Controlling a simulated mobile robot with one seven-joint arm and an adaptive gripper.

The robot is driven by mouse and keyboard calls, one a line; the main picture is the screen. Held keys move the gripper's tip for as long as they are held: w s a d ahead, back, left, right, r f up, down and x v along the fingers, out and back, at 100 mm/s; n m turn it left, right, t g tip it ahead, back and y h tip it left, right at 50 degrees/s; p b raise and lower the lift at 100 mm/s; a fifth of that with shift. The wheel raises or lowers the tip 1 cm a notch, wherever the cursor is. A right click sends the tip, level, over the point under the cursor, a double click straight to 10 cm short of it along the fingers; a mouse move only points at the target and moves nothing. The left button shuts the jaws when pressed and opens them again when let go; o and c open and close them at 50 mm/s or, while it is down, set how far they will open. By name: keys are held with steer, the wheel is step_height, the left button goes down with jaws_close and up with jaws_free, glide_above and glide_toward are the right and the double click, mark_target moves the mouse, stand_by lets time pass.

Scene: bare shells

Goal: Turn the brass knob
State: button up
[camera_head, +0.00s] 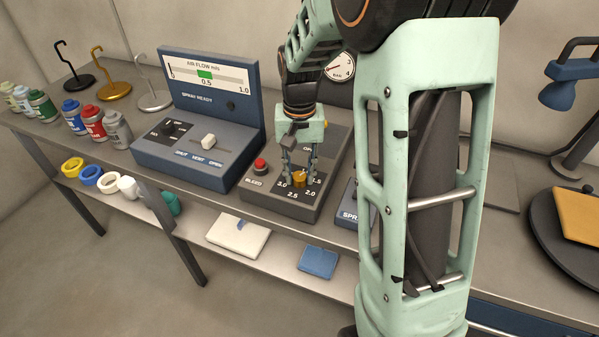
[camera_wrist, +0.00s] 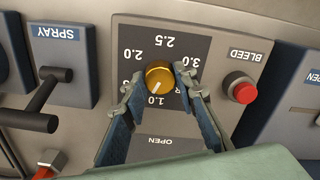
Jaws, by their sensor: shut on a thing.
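The brass knob (camera_wrist: 159,81) sits on a grey panel with a dark dial face (camera_wrist: 136,50) marked 1.0, 2.0, 2.5 and 3.0. A pale pointer line on the knob points toward the 1.0 mark in the wrist view. My gripper (camera_wrist: 158,78) is shut on the knob, one finger on each side. In the head view the brass knob (camera_head: 299,179) shows between the fingertips of my gripper (camera_head: 299,174), which reaches down from above. Part of the dial markings is hidden behind the fingers.
A red BLEED button (camera_wrist: 243,90) stands close beside the knob, and a SPRAY lever (camera_wrist: 45,100) is on the other side. A round gauge (camera_head: 340,67) is partly behind my arm. An AIR FLOW display (camera_head: 207,77) stands left, above a slider (camera_head: 208,141).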

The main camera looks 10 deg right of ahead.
mark_target(299, 176)
steer(key=m, duration=0.3)
steer(key=shift+m, duration=2.2)
steer(key=o, duration=1.2)
steer(key=shift+c, duration=0.2)
step_height(299, 176, up, 12)
